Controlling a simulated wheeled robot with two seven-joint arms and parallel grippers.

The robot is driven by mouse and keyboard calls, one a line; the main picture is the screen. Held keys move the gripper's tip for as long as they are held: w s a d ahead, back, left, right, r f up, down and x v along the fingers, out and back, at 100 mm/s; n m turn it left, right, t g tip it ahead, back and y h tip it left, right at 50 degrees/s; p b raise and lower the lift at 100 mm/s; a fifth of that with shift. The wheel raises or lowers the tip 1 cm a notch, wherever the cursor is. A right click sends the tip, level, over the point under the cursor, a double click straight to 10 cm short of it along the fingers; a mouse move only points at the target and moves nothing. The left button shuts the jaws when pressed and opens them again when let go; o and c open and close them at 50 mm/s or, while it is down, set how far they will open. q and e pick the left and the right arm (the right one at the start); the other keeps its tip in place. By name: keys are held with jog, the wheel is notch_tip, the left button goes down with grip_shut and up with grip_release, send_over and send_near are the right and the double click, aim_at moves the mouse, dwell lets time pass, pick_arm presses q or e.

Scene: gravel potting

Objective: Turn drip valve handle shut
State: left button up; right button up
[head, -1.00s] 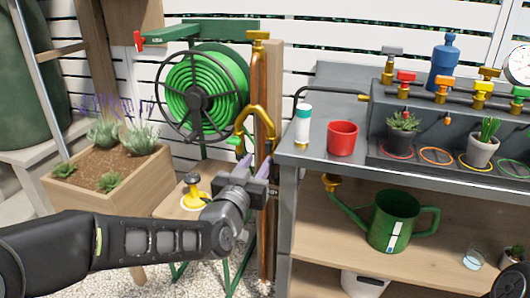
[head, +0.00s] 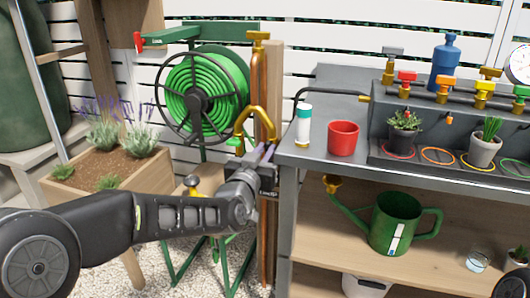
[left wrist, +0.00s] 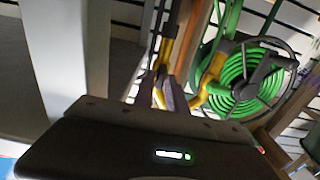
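My left gripper (head: 262,154) is at the brass U-shaped pipe (head: 257,112) beside the hose reel. Its two fingers look parted; in the left wrist view the gripper (left wrist: 161,95) has the yellow pipe (left wrist: 166,55) just beyond and between its fingers. Whether they touch it I cannot tell. Which handle is the drip valve's is not clear. My right gripper is out of view.
The green hose reel (head: 203,95) stands behind my left arm. The bench (head: 325,172) edge is close to the gripper's right, with a white bottle (head: 303,128) and red pot (head: 342,138) on top. A planter box (head: 140,172) stands left.

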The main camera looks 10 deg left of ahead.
pick_arm(q)
grip_shut()
dwell(0.5)
jog(key=shift+d+f+m+p, duration=0.15)
jog(key=shift+m+p, duration=1.65)
jog(key=shift+m, duration=2.7)
jog(key=shift+d+f+m+p, duration=0.1)
jog(key=shift+m+p, duration=1.65)
jog(key=shift+m, duration=2.75)
jog(key=shift+o, duration=2.2)
grip_release()
